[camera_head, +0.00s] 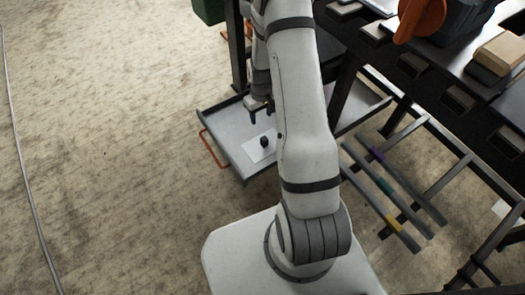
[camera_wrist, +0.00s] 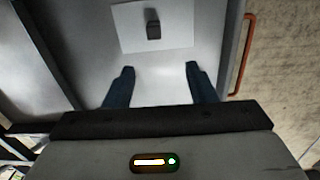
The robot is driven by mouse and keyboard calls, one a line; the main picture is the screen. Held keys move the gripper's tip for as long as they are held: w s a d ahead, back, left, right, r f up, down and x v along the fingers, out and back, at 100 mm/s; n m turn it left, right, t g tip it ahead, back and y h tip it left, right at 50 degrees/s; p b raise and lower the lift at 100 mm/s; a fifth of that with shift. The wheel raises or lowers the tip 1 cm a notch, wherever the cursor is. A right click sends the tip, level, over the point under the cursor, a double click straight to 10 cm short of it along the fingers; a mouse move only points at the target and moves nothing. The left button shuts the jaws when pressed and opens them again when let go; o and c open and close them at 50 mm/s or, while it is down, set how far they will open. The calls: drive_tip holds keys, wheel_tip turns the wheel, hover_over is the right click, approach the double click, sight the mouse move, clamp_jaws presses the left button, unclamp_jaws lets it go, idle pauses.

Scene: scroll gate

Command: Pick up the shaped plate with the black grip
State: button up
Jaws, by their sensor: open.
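The shaped plate (camera_head: 257,149) is a flat white piece lying in a grey tray (camera_head: 222,122) with an orange handle. Its black grip (camera_head: 264,142) stands up from it. In the wrist view the plate (camera_wrist: 125,28) lies ahead of my gripper, and the black grip (camera_wrist: 153,25) is near the top middle. My gripper (camera_wrist: 160,82) is open and empty, its two dark fingers apart and short of the grip in the picture. In the head view my gripper (camera_head: 260,116) is partly hidden by my arm, above the tray and beyond the plate.
The tray's orange handle (camera_head: 214,150) is on its left side, and it shows at right in the wrist view (camera_wrist: 243,55). A dark rack with bars (camera_head: 390,190) stands to the right. A bench (camera_head: 455,75) with blocks is at upper right. Open floor (camera_head: 110,150) lies to the left.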

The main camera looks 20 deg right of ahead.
drive_tip(key=b, duration=0.3)
approach(264, 139)
wheel_tip(264, 139, down, 5)
drive_tip(key=shift+f, duration=0.15)
wheel_tip(264, 139, down, 5)
drive_tip(key=shift+w+d+b, duration=0.1)
drive_tip(key=shift+w+b, duration=0.05)
drive_tip(key=shift+b, duration=1.1)
clamp_jaws()
